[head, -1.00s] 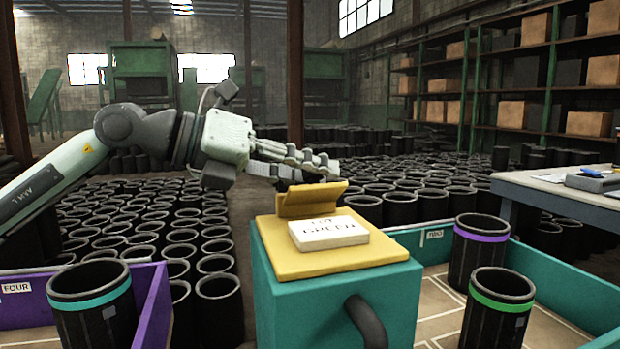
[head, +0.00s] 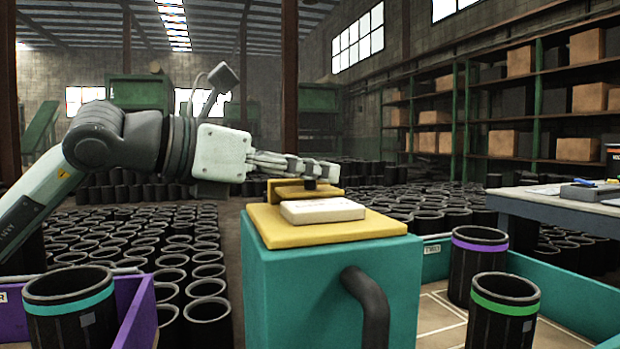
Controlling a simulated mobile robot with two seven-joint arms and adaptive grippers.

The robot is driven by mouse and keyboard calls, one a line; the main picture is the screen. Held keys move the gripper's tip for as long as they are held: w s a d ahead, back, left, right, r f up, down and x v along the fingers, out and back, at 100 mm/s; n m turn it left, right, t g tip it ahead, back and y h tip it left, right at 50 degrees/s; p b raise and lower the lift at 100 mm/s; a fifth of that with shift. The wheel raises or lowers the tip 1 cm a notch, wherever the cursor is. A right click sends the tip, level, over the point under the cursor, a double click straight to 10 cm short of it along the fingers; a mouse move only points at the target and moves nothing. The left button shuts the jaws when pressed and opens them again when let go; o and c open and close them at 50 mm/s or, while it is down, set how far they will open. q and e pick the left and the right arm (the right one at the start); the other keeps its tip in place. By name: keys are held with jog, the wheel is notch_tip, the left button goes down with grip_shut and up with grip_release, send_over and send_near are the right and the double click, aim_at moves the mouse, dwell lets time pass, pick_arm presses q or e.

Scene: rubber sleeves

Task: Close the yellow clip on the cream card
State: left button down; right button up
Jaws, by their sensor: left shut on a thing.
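The cream card (head: 322,211), a thick block, lies flat on a yellow board (head: 345,232) on top of a teal box (head: 315,290). The yellow clip (head: 284,190) is at the board's back edge, behind the card. Its flap looks low and partly hidden by my fingers. Whether it touches the card, I cannot tell. My left gripper (head: 318,172) comes from the left, with its fingers together right over the clip; a dark fingertip meets the clip's top. My right gripper is not in view.
A dark handle (head: 367,302) sticks out of the teal box's front. A purple crate (head: 137,308) stands left, and a teal crate (head: 550,285) right, with banded black sleeves in them. A table (head: 560,205) is at right. Many sleeves stand behind.

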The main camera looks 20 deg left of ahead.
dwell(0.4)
pick_arm(q)
jog(key=c, duration=1.3)
grip_release()
jog(key=shift+s+a, duration=0.1)
jog(key=v, duration=1.1)
jog(key=shift+s+a, duration=0.2)
jog(key=shift+s, duration=0.1)
jog(key=shift+s, duration=0.1)
